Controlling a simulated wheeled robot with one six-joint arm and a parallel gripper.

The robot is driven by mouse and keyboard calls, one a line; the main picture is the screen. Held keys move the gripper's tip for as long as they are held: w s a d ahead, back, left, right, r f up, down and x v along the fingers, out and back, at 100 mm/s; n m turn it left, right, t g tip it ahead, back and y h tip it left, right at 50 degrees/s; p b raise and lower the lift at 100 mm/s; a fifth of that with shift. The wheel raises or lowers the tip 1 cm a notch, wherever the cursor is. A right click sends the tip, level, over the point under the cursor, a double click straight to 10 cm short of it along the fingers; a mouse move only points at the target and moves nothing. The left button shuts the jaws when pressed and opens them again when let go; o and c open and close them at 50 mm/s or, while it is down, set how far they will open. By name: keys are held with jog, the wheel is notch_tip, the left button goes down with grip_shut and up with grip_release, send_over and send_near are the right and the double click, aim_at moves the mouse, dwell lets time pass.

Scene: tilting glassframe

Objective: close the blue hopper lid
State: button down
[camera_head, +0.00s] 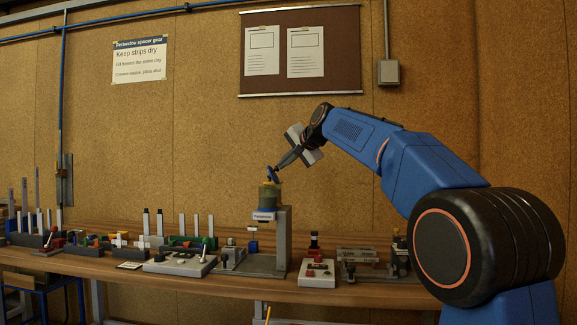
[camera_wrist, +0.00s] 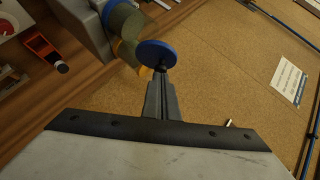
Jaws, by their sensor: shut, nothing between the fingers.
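The blue hopper lid (camera_head: 272,174) stands tilted up above the hopper's yellow rim, open. In the wrist view the lid (camera_wrist: 155,53) is a round blue disc right at my fingertips. The hopper (camera_head: 269,196) is a greenish cylinder on a grey stand; its body (camera_wrist: 124,22) shows at the upper left in the wrist view. My gripper (camera_head: 279,166) is shut and empty, reaching down from the upper right to the lid. In the wrist view the gripper tips (camera_wrist: 161,72) seem to meet the lid's edge; contact is not certain.
The wooden bench (camera_head: 200,284) carries several small fixtures and blocks left of the hopper. The cork wall (camera_head: 200,110) is behind. The air above the hopper is clear apart from my arm.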

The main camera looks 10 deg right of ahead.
aim_at(275, 177)
jog(key=a+n+g+h, duration=0.1)
jog(key=w+a+g+h, duration=0.1)
jog(key=a, duration=0.1)
jog(key=shift+w+a+r+n+h, duration=0.15)
jog(key=shift+w+n+h, duration=0.05)
jog(key=shift+n+h, duration=0.2)
jog(key=shift+w+a+f+n+g+h, duration=0.35)
jog(key=shift+a+h, duration=0.2)
jog(key=shift+a, duration=0.1)
jog(key=shift+w+a+f+n+g+h, duration=0.3)
jog(key=shift+a+h, duration=0.2)
jog(key=shift+a, duration=0.2)
jog(key=shift+w+a+f+n+g+h, duration=0.25)
jog(key=shift+a+f+h, duration=0.15)
jog(key=shift+a+h, duration=0.2)
jog(key=shift+a+f, duration=0.1)
jog(key=shift+a, duration=0.05)
jog(key=shift+r, duration=0.8)
jog(key=shift+r, duration=0.1)
